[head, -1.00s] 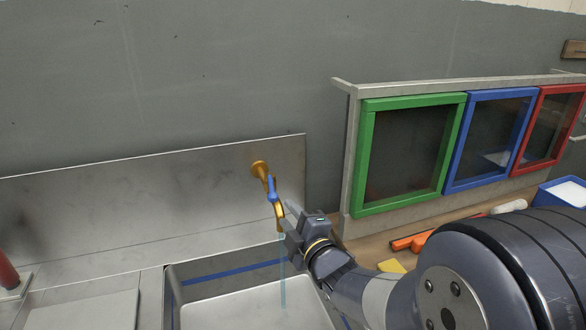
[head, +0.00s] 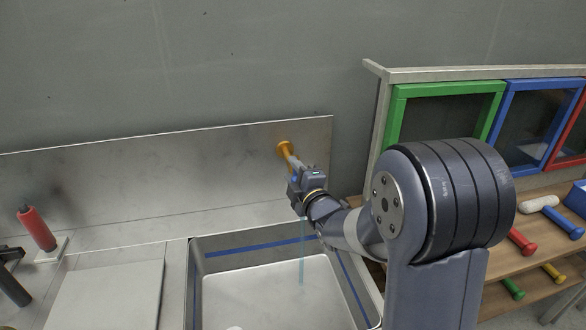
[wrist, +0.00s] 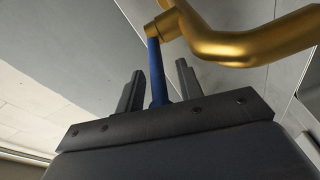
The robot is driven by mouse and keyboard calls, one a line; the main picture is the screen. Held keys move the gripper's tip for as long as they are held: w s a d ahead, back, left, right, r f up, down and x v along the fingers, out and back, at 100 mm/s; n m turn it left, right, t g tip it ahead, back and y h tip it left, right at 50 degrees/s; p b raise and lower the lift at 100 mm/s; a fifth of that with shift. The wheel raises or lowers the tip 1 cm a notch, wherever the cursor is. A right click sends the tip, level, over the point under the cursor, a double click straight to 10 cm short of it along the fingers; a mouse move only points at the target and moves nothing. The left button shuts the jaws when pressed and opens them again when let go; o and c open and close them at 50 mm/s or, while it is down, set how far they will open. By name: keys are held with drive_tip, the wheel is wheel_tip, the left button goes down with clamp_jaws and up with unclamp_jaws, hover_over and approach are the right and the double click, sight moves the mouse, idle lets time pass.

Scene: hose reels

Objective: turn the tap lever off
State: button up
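The brass tap (head: 285,149) comes out of the steel splashback. Its curved brass spout fills the upper right of the wrist view (wrist: 245,45). The blue tap lever (wrist: 157,70) stands between the two fingers of my gripper (wrist: 160,85), with a gap visible on each side. In the head view my gripper (head: 296,176) is right at the tap and hides most of the lever and spout. The gripper is open around the lever. A thin stream of water (head: 302,252) falls below the gripper into the sink (head: 250,285).
A red-handled object (head: 37,228) stands on the counter at the left. Green (head: 445,90) and blue (head: 545,85) framed cabinet doors are at the right. Shelves below hold several coloured-handled pieces (head: 520,240). The steel splashback (head: 150,170) is close behind the tap.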

drive_tip(key=shift+w+a, duration=0.1)
drive_tip(key=shift+w, duration=0.1)
drive_tip(key=shift+c, duration=0.5)
clamp_jaws()
